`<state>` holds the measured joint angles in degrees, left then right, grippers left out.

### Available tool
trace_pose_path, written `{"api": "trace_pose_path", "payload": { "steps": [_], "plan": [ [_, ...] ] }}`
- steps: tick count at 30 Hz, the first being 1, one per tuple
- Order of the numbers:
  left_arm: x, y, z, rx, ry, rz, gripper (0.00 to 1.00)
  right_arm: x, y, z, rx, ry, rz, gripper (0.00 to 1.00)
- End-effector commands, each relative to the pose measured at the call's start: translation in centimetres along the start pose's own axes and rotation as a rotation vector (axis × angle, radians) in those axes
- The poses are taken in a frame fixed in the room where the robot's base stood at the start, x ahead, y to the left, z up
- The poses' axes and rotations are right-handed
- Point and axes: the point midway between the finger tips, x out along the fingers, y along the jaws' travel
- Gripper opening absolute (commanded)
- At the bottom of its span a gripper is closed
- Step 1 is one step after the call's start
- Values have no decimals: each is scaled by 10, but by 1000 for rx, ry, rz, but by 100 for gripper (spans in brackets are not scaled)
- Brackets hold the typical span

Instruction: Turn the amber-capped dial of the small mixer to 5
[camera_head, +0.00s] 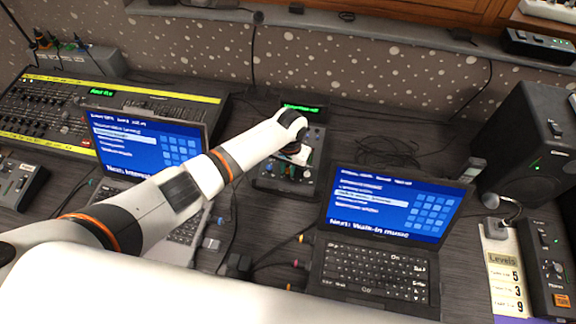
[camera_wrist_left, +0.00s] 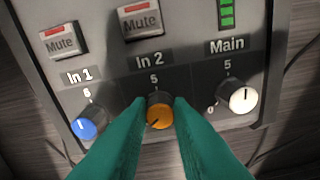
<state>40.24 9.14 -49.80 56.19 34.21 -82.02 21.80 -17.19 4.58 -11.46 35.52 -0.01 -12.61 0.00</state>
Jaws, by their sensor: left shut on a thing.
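The small mixer (camera_head: 312,160) stands at the back middle of the desk, partly hidden by my left arm. In the left wrist view its panel (camera_wrist_left: 110,60) shows three dials. The amber-capped dial (camera_wrist_left: 160,111) is under "In 2", with a 5 printed above it. Its dark pointer line seems to point to the lower left. The green fingertips of my left gripper (camera_wrist_left: 159,108) are shut on this dial, one on each side. The blue dial (camera_wrist_left: 88,124) under "In 1" is to its left, and the white dial (camera_wrist_left: 242,99) under "Main" to its right.
Two open laptops stand in front, one left (camera_head: 145,145) and one right (camera_head: 390,205). A large mixing desk (camera_head: 60,115) is at the left. A black speaker (camera_head: 535,135) and a "Levels" card (camera_head: 505,275) are at the right. Cables lie around the small mixer.

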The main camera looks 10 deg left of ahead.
Motion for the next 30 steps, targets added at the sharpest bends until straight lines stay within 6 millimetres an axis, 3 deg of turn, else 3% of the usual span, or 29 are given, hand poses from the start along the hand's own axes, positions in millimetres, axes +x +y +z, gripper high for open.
{"api": "trace_pose_path", "payload": {
  "steps": [30],
  "plan": [
    [-2,-2,0,955,-4,106,0,-26,0,3,0,0,0,0]
  ]
}}
